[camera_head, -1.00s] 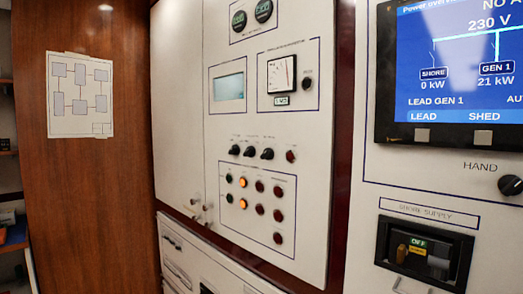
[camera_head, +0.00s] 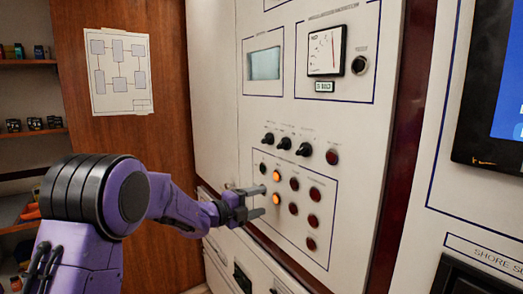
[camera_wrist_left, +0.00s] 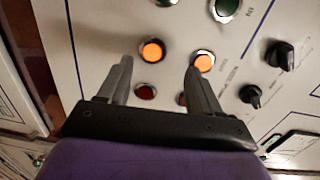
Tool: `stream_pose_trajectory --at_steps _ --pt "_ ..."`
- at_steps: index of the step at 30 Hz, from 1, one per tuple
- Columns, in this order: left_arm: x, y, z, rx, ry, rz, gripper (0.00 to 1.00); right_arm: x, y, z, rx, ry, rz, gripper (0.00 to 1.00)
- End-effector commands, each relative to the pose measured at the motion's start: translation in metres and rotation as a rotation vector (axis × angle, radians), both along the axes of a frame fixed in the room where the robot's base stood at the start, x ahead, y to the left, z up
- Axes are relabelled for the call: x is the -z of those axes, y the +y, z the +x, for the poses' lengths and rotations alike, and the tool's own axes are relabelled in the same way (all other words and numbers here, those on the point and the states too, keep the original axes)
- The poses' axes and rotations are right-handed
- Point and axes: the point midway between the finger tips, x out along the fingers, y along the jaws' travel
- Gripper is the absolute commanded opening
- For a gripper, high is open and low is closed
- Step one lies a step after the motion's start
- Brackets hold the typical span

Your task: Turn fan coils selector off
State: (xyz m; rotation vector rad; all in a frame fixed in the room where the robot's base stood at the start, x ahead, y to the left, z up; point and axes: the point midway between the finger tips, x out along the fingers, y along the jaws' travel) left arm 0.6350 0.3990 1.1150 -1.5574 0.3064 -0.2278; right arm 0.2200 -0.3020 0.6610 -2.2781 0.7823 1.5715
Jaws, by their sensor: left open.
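Three black selector knobs sit in a row on the white panel: a left one (camera_head: 268,139), a middle one (camera_head: 284,143) and a right one (camera_head: 304,149). Their labels are too small to read, so I cannot tell which is the fan coils selector. My left gripper (camera_head: 262,201) is open and empty, below the knob row, in front of the lamp block's left side. In the left wrist view the open fingers (camera_wrist_left: 161,65) point at the lamps. Two black knobs, a larger one (camera_wrist_left: 279,57) and a smaller one (camera_wrist_left: 251,96), lie right of the fingers. My right gripper is out of view.
Two lit orange lamps, an upper one (camera_head: 276,176) and a lower one (camera_head: 276,200), are close to the fingertips. Several dark red lamps (camera_head: 315,194) lie to their right. A meter (camera_head: 326,50) and a display (camera_head: 265,64) are above. A dark screen (camera_head: 497,90) is far right.

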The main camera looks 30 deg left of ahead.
Motion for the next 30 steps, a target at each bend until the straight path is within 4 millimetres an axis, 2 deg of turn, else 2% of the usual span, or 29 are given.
stream_pose_trajectory --at_steps 1,3,6,7,11,18,24,30 --pt "-0.062 0.018 -0.006 0.026 -0.106 0.176 0.64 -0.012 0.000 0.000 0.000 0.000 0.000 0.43" --pt "-0.115 0.038 -0.019 0.052 -0.212 0.413 0.64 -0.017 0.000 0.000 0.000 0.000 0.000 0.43" --pt "-0.158 0.057 -0.036 0.063 -0.298 0.635 0.64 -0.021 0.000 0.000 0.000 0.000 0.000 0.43" --pt "-0.164 0.060 -0.039 0.064 -0.312 0.674 0.64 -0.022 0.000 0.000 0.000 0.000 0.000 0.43" --pt "-0.174 0.061 -0.034 0.070 -0.328 0.736 0.64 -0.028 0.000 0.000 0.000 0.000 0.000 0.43" --pt "-0.176 0.041 0.014 0.070 -0.326 0.733 0.64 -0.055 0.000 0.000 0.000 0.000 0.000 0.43" --pt "-0.173 0.027 0.046 0.071 -0.326 0.731 0.64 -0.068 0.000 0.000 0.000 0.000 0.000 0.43" --pt "-0.171 0.023 0.055 0.070 -0.327 0.729 0.64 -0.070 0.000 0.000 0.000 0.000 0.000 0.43"
